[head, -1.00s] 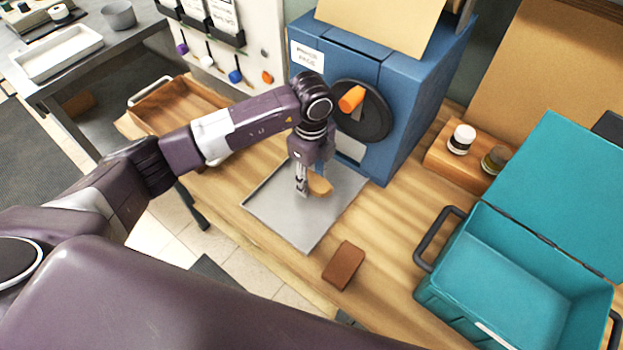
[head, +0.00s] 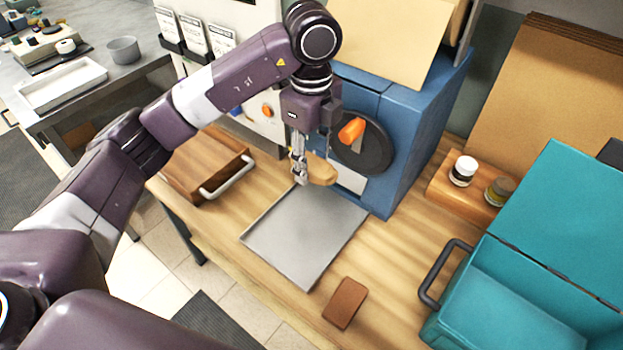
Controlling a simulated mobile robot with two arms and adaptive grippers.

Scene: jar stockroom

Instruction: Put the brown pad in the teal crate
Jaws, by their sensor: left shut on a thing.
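The brown pad (head: 345,302) lies flat on the wooden table, just in front of the grey tray. The teal crate (head: 459,300) stands at the lower right with its lid (head: 555,225) open, and its lower part is cut off by the picture edge. My left gripper (head: 300,178) is shut on a tan rounded piece (head: 322,170) and holds it above the back of the grey tray, in front of the blue press. It is apart from the brown pad, up and to the left of it. My right gripper is out of view.
The grey tray (head: 305,240) is empty. The blue press (head: 405,140) with an orange knob (head: 351,130) stands behind it. A wooden block with two jars (head: 463,171) is near the crate. A brown wooden box (head: 195,170) is partly hidden by my arm.

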